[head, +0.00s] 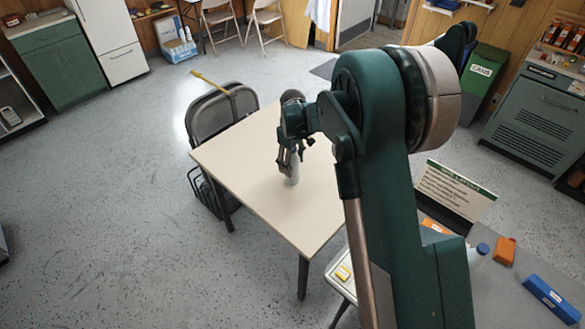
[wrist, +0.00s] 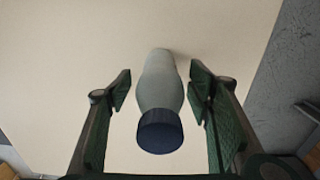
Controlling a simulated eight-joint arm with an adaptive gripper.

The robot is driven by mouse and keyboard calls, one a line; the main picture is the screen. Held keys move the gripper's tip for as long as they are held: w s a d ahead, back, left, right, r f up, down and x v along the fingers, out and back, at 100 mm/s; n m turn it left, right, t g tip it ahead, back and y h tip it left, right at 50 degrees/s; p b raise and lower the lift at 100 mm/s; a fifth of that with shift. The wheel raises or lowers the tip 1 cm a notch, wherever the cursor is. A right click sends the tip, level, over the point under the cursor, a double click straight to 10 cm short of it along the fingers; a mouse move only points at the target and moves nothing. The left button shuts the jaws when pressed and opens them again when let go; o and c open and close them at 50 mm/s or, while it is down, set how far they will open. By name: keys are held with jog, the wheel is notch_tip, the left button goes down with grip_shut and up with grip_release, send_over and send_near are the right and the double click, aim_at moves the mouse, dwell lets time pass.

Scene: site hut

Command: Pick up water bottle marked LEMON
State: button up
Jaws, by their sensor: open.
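A pale bottle (wrist: 160,88) with a dark blue cap (wrist: 160,131) stands on the cream table in the wrist view. It also shows in the head view (head: 293,171), partly hidden by my gripper. No label or marking on it can be read. My gripper (wrist: 160,92) is open, with one green-padded finger on each side of the bottle and a gap visible on both sides. In the head view my gripper (head: 290,160) points down at the bottle from above.
The cream table (head: 235,160) is otherwise bare where visible. A folding chair (head: 215,115) stands at its left. Another white bottle with a blue cap (head: 478,254) stands at the lower right, near orange boxes (head: 503,251), a blue case (head: 552,300) and a sign (head: 455,190).

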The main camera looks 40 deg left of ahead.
dwell(0.3)
jog(key=c, duration=1.2)
jog(key=shift+r, duration=0.15)
jog(key=shift+r+p, duration=0.3)
jog(key=shift+r, duration=4.55)
